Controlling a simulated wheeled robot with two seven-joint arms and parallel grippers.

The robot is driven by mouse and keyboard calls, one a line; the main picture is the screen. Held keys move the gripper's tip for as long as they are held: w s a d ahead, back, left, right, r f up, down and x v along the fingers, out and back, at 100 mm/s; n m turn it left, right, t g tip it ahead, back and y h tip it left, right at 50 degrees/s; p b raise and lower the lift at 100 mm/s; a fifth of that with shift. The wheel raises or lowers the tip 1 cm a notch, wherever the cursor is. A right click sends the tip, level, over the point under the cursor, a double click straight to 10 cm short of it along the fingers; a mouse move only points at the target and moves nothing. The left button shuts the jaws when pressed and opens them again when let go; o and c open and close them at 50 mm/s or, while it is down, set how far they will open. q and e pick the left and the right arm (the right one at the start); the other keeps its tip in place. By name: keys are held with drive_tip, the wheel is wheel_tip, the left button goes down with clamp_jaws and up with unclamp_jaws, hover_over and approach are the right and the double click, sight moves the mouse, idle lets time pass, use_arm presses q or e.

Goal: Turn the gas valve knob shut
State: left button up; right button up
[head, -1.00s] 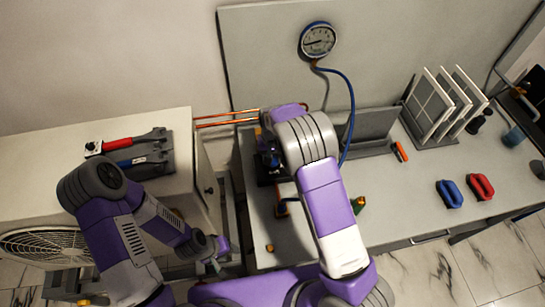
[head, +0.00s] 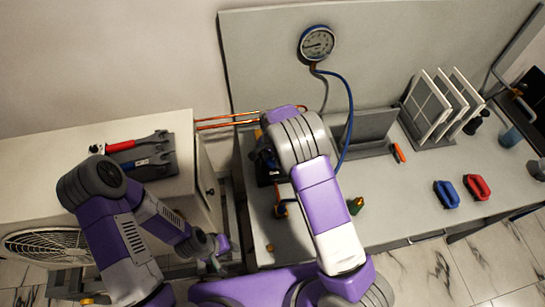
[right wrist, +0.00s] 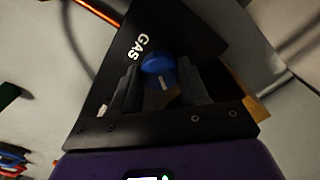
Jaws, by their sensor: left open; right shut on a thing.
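In the right wrist view, the blue gas valve knob (right wrist: 157,66) with a pale mark stands in front of a black plate (right wrist: 140,30) lettered GAS. My right gripper (right wrist: 159,76) is shut on the knob, one dark finger on each side. In the head view my right wrist covers most of the valve; part of its dark plate (head: 268,178) shows below the gripper. My left gripper (head: 217,260) is open and empty, low in front of the gap between the cabinet and the bench, well away from the valve.
A round gauge (head: 317,43) on the back panel joins a blue hose (head: 351,110). Copper pipes (head: 228,122) run left of the valve. A white rack of panels (head: 440,105), a blue handle (head: 447,194) and a red handle (head: 477,187) are at right.

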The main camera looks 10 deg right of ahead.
sight(273, 160)
drive_tip(key=m+p, duration=0.1)
drive_tip(key=m, duration=0.4)
drive_tip(key=shift+r+m, duration=0.1)
drive_tip(key=shift+m, duration=0.2)
drive_tip(key=m+p, duration=0.2)
drive_tip(key=m, duration=0.3)
drive_tip(key=shift+m, duration=0.3)
drive_tip(key=o, duration=1.1)
drive_tip(key=shift+c, duration=0.2)
wheel_tip(273, 160, up, 7)
drive_tip(key=shift+s+r, duration=0.1)
drive_tip(key=shift+r, duration=0.1)
